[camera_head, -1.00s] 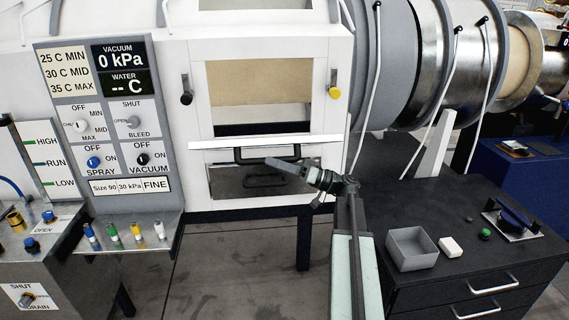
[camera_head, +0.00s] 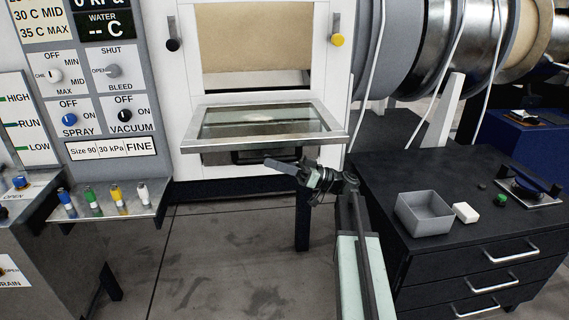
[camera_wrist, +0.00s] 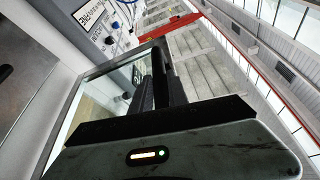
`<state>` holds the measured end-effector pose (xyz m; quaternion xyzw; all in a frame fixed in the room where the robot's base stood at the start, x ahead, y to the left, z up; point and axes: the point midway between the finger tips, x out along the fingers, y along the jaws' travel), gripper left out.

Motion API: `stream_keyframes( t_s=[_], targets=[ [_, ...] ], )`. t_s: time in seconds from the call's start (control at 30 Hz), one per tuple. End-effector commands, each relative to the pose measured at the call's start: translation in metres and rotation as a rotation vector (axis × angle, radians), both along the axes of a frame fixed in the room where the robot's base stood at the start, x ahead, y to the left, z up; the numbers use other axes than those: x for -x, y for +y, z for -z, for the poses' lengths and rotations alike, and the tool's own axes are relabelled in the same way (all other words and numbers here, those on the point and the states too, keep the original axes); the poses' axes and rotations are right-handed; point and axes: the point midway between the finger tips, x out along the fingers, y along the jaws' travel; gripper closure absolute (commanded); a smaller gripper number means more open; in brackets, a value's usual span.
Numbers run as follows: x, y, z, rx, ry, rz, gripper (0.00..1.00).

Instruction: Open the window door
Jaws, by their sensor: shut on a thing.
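The window door (camera_head: 190,143) is a metal-framed glass panel below the machine's window opening. It sticks out towards me, and I see its upper face and glass. Its dark handle (camera_head: 250,157) hangs just under the front edge. My gripper (camera_head: 280,164) is at the right part of this handle and shut on it; the exact contact is hard to see. In the wrist view my dark fingers (camera_wrist: 160,85) lie close together beside the door's frame (camera_wrist: 82,88).
The opening (camera_head: 240,40) above shows a tan surface inside. A control panel (camera_head: 105,85) stands at left, with a shelf of coloured knobs (camera_head: 105,205) below. A dark drawer cabinet (camera_head: 480,245) with a grey tray (camera_head: 423,222) is at right. Floor below the door is clear.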

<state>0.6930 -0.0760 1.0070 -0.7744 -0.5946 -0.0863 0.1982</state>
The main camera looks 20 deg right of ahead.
Motion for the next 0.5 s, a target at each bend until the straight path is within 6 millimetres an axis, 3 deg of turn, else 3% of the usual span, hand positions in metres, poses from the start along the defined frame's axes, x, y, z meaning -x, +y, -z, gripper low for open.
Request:
stream_keyframes(
  t_s=[0.43,0.47,0.5],
  targets=[
    [-0.0033,0.0104,0.0023,0.0,-0.009,-0.01,1.0],
    [-0.0034,0.0108,0.0022,0.0,-0.009,-0.011,0.77],
    [-0.0033,0.0112,0.0021,0.0,-0.01,-0.012,0.66]
  ],
)
